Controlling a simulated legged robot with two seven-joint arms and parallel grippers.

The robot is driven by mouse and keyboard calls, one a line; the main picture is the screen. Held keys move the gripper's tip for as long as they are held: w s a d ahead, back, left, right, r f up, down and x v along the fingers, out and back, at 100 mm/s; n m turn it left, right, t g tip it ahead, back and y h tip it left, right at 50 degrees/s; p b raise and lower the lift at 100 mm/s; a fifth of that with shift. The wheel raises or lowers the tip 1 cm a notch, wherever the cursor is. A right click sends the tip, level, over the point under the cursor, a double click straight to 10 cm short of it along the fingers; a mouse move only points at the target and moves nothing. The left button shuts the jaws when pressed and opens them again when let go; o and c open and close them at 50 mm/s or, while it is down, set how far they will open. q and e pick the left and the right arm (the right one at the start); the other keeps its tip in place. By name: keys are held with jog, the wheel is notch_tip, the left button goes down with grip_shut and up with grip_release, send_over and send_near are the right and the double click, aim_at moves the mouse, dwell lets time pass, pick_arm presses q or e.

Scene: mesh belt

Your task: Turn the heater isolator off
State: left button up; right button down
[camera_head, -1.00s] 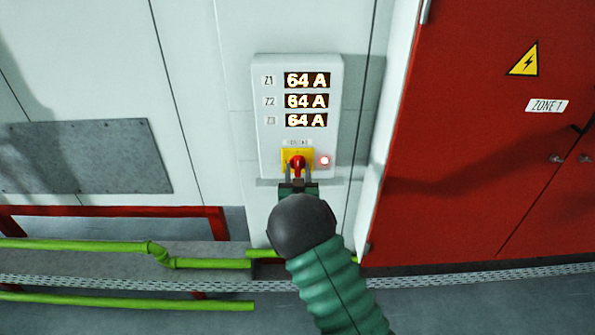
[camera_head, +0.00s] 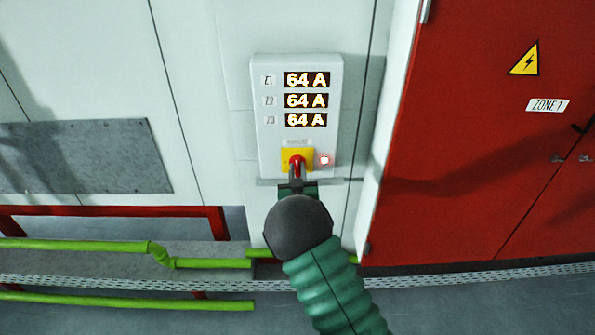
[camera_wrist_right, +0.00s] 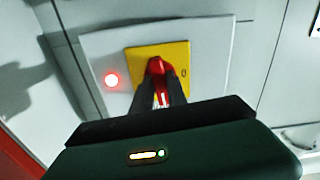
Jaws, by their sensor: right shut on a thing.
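The heater isolator is a red rotary handle (camera_head: 297,161) on a yellow plate (camera_head: 284,155), low on a white wall box (camera_head: 265,130). In the head view my right gripper (camera_head: 296,172) is at the handle from below, its fingers close together. In the right wrist view the gripper (camera_wrist_right: 163,88) is shut on the red handle (camera_wrist_right: 158,66), one dark finger on each side. The yellow plate (camera_wrist_right: 177,57) shows a "0" mark to the right of the handle there. A red lamp (camera_head: 324,160) glows beside the plate. My left gripper is not in view.
Three displays (camera_head: 306,101) on the box read 64 A. Red cabinet doors (camera_head: 460,130) marked ZONE 1 stand at right. Green pipes (camera_head: 80,246) and a red rail (camera_head: 110,211) run low at left.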

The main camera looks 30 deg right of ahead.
jog(key=n, duration=0.8)
jog(key=shift+a+f+n+p, duration=0.1)
jog(key=shift+n+p, duration=0.25)
jog(key=shift+n, duration=0.05)
jog(key=n, duration=0.5)
jog(key=shift+f, duration=0.1)
jog(key=shift+f+n+p, duration=0.1)
jog(key=shift+n+p, duration=0.25)
jog(key=shift+n, duration=1.05)
jog(key=shift+f, duration=0.1)
jog(key=c, duration=1.4)
grip_release()
jog(key=shift+o, duration=0.4)
jog(key=shift+a+r, duration=0.1)
jog(key=shift+r, duration=0.1)
